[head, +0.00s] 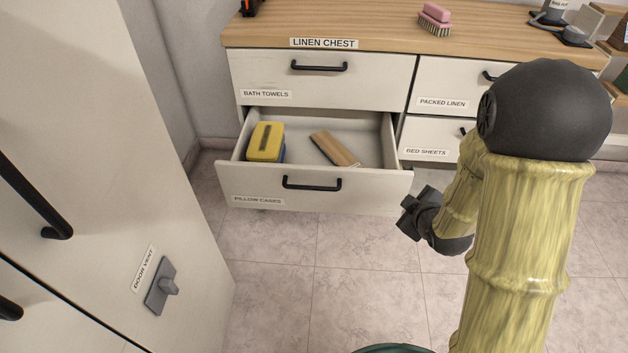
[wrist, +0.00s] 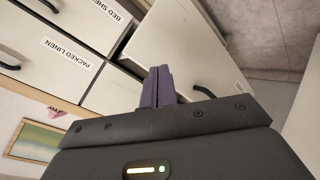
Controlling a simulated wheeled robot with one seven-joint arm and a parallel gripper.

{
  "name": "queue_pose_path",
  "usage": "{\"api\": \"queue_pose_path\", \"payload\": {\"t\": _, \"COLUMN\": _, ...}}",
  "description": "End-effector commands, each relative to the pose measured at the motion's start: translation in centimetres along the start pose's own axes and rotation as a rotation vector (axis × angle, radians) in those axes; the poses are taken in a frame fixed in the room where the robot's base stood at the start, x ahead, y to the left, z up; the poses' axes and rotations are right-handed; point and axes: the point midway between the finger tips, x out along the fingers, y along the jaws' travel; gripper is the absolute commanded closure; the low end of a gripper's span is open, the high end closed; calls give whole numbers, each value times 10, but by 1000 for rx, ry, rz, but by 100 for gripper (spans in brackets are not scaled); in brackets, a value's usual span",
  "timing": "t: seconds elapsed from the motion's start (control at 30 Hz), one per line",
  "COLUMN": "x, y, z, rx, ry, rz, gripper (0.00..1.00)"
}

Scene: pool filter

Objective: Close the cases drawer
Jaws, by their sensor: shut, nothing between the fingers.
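The pillow cases drawer (head: 255,185) is the lower left drawer of the linen chest and stands open, pulled well out. Its front is pale with a black bar handle (head: 312,184) and a "PILLOW CASES" label. Inside lie a yellow and blue block-like thing (head: 266,142) and a flat wooden piece (head: 334,148). My gripper (head: 406,216) is just right of the drawer's front right corner, at about the height of its lower front edge in the picture. Its purple fingers (wrist: 158,84) are shut and empty in the wrist view, before pale drawer panels. Contact cannot be told.
The bath towels drawer (head: 315,78), packed linen drawer (head: 442,82) and bed sheets drawer (head: 428,137) are shut. A pink brush (head: 435,18) lies on top. Tiled floor (head: 330,275) before the drawer is clear.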

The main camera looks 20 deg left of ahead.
Motion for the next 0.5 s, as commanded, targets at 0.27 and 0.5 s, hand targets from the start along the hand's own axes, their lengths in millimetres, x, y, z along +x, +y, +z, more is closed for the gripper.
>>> {"api": "queue_pose_path", "payload": {"t": 0.27, "x": 38, "y": -47, "z": -56, "rx": -445, "ry": 357, "rz": 112, "gripper": 100}}
{"api": "queue_pose_path", "payload": {"t": 0.5, "x": 36, "y": -97, "z": -96, "rx": -730, "ry": 668, "rz": 270, "gripper": 100}}
